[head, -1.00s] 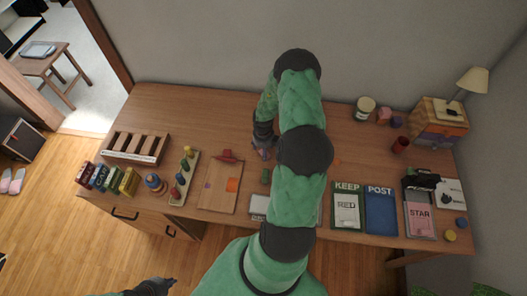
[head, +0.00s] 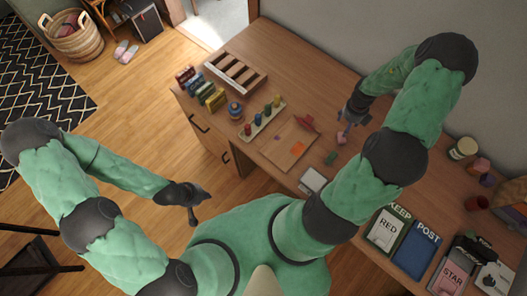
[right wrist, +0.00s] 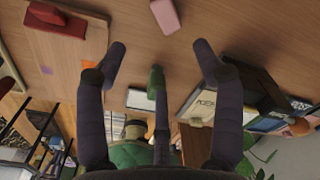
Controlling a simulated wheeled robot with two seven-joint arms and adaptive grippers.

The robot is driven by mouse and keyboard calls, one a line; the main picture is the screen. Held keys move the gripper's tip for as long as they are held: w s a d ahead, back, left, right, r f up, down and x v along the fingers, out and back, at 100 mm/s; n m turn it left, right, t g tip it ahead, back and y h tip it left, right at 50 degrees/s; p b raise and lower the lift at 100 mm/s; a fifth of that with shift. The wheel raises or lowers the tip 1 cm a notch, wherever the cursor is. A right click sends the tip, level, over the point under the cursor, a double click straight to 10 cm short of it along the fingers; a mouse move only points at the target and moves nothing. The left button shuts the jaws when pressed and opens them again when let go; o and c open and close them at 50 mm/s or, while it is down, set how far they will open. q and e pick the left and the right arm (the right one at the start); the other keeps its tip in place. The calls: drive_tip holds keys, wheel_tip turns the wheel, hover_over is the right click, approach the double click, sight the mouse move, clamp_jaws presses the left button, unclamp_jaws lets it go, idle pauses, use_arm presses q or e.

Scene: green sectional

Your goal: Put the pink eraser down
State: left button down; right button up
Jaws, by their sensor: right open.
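The pink eraser (head: 341,137) lies on the wooden desk, just below my right gripper (head: 346,122) in the head view. In the right wrist view the eraser (right wrist: 165,15) shows at the top, beyond the spread fingertips of my right gripper (right wrist: 160,50) and apart from them. That gripper is open and holds nothing. My left gripper (head: 194,212) hangs over the floor in front of the desk; whether its fingers are open is too small to tell.
A green block (head: 331,157) and a white pad (head: 312,180) lie near the eraser. Trays marked KEEP and POST (head: 417,251) stand to the right. Desk around the eraser is partly clear.

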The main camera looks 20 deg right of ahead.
drive_tip(key=w+a+f+n, duration=0.1)
drive_tip(key=a+f+n, duration=0.1)
drive_tip(key=a+n, duration=0.5)
drive_tip(key=w+a+f+n, duration=0.1)
drive_tip(key=a+f+n, duration=0.1)
drive_tip(key=a+n, duration=0.5)
drive_tip(key=w+a+f+n+t, duration=0.1)
drive_tip(key=w+a+f+n, duration=0.1)
drive_tip(key=a+n, duration=0.5)
drive_tip(key=shift+f+n, duration=0.5)
drive_tip(key=a+n, duration=0.2)
drive_tip(key=a, duration=0.1)
drive_tip(key=s+a+n+y, duration=0.1)
drive_tip(key=a+n, duration=0.4)
drive_tip(key=a, duration=0.2)
drive_tip(key=shift+s+a+f+t+y, duration=0.1)
drive_tip(key=shift+s+f+t+y, duration=0.2)
drive_tip(key=shift+s, duration=0.1)
drive_tip(key=s+a+n+y, duration=0.1)
drive_tip(key=s+a+n, duration=0.1)
drive_tip(key=a+n, duration=0.1)
drive_tip(key=s+a+n+g+y, duration=0.1)
drive_tip(key=s+a+n, duration=0.2)
drive_tip(key=a, duration=0.3)
drive_tip(key=shift+a+r+n+y, duration=0.3)
drive_tip(key=shift+r+n, duration=0.15)
drive_tip(key=shift+n, duration=0.25)
drive_tip(key=shift+s, duration=0.1)
